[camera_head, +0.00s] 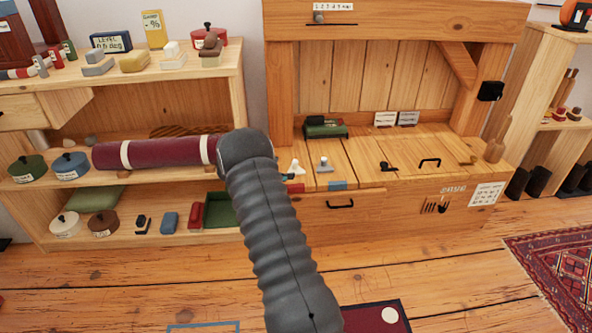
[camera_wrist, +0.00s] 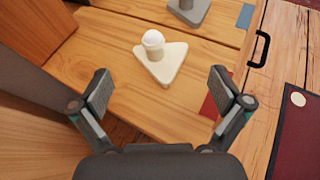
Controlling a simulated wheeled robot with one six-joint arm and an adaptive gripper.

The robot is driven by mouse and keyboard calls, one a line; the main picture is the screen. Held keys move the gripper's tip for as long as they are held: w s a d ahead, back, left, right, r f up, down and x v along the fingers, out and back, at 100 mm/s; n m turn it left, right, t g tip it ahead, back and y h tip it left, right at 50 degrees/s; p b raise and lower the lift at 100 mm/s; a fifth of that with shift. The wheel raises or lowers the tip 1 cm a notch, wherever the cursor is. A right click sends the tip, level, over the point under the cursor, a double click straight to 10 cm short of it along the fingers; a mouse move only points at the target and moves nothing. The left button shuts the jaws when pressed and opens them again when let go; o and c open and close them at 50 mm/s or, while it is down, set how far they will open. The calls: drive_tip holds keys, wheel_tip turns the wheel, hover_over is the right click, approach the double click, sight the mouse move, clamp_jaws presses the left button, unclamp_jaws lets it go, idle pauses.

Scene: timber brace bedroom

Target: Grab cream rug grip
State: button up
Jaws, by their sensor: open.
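The cream rug grip (camera_wrist: 160,69) is a flat triangular base with a round knob on top. It sits upright on the wooden bench top (camera_wrist: 110,52) in the wrist view.
A similar grey grip (camera_head: 325,164) stands to the right on the bench. A black drawer handle (camera_wrist: 259,49) is on the bench front. A wooden upright (camera_wrist: 25,40) rises left of the grip.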

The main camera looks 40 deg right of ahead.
sight(295, 166)
drive_tip(key=shift+r+x, duration=0.2)
drive_tip(key=shift+x, duration=1.25)
drive_tip(key=shift+r+x, duration=0.2)
drive_tip(key=shift+x, duration=1.25)
drive_tip(key=shift+s+d, duration=0.15)
drive_tip(key=c, duration=1.4)
